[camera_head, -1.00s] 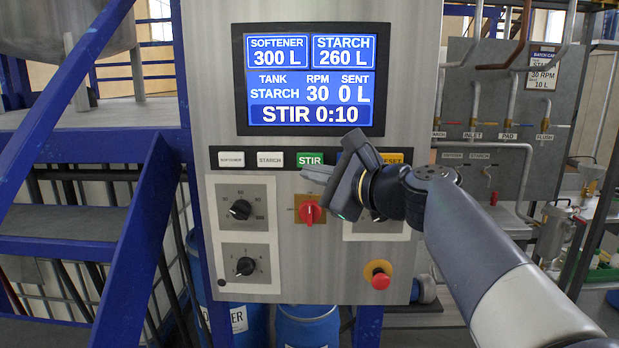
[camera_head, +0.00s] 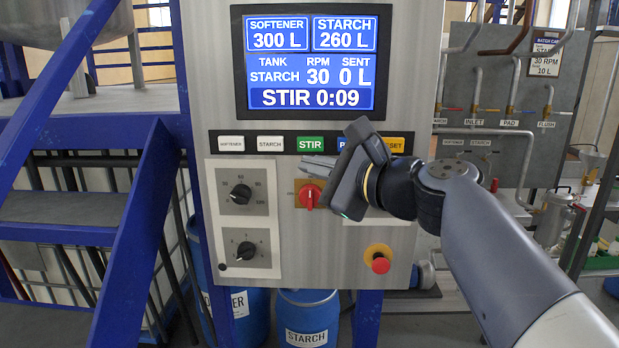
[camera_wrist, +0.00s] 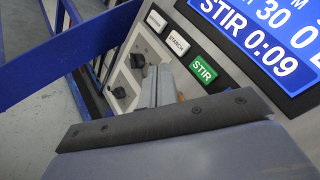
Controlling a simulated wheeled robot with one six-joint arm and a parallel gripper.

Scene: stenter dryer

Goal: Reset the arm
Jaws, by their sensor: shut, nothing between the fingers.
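My gripper (camera_head: 305,166) is shut and empty in front of the control panel (camera_head: 325,235), just below the green STIR button (camera_head: 310,144) and above the red rotary switch (camera_head: 309,195). My arm reaches in from the lower right and covers part of the button row. In the wrist view the narrow shut fingers (camera_wrist: 158,86) point toward the panel, left of the STIR button (camera_wrist: 203,69). Whether they touch the panel cannot be told. The screen (camera_head: 311,62) reads STARCH, 30 RPM, 0 L sent and STIR 0:09.
Two black dials (camera_head: 241,193) sit at the panel's left, and a red emergency button (camera_head: 380,262) at lower right. Blue stair rails (camera_head: 150,220) stand left. Blue barrels (camera_head: 307,315) stand below. A pipe board (camera_head: 500,100) is at right.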

